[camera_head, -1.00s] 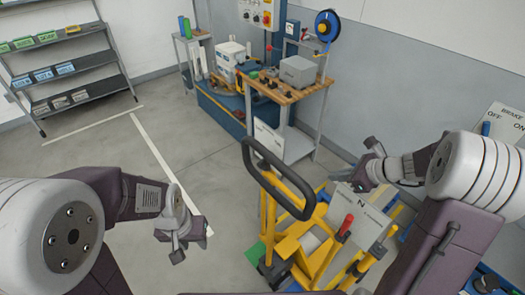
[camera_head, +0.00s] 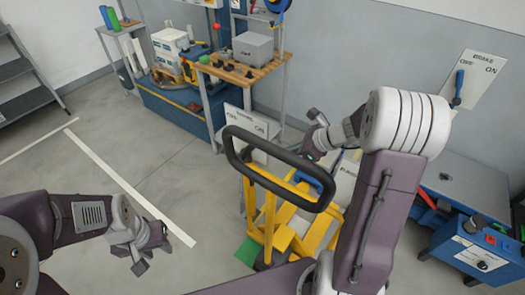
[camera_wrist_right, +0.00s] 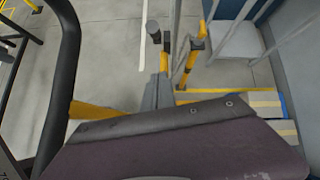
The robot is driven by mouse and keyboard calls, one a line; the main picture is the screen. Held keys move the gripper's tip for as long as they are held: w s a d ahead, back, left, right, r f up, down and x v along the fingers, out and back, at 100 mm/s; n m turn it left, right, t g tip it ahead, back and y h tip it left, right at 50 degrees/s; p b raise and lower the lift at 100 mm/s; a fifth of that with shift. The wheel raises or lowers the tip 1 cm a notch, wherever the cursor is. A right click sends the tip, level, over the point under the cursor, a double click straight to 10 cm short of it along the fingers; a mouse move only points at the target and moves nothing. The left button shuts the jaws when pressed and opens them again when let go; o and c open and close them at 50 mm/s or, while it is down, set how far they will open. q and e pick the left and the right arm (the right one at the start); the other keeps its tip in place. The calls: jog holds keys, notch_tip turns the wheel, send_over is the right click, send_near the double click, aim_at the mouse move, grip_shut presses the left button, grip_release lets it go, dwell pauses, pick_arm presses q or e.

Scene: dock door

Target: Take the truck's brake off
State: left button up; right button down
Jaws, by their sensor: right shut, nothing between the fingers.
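The yellow truck (camera_head: 283,215) with its black loop handle (camera_head: 283,172) stands in front of me. The handle also shows at the left of the right wrist view (camera_wrist_right: 62,75). A white brake panel (camera_head: 478,82) marked OFF and ON is at the right, with a blue lever (camera_head: 458,85) at its left side, below the word OFF. My left gripper (camera_head: 150,250) is over bare floor left of the truck, holding nothing I can see; its jaw opening is unclear. My right gripper (camera_head: 312,135) is shut and empty, beyond the handle. My right arm hides part of the truck.
A wooden-topped workbench (camera_head: 245,68) with a grey box stands behind the truck. A blue cabinet (camera_head: 462,245) is at the right, below the brake panel. Shelving (camera_head: 22,85) is at the far left. Floor between shelving and truck is clear.

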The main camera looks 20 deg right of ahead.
aim_at(247, 151)
jog(key=w+a+f, duration=0.5)
jog(key=w+a, duration=0.2)
dwell(0.3)
jog(key=shift+w+a, duration=0.1)
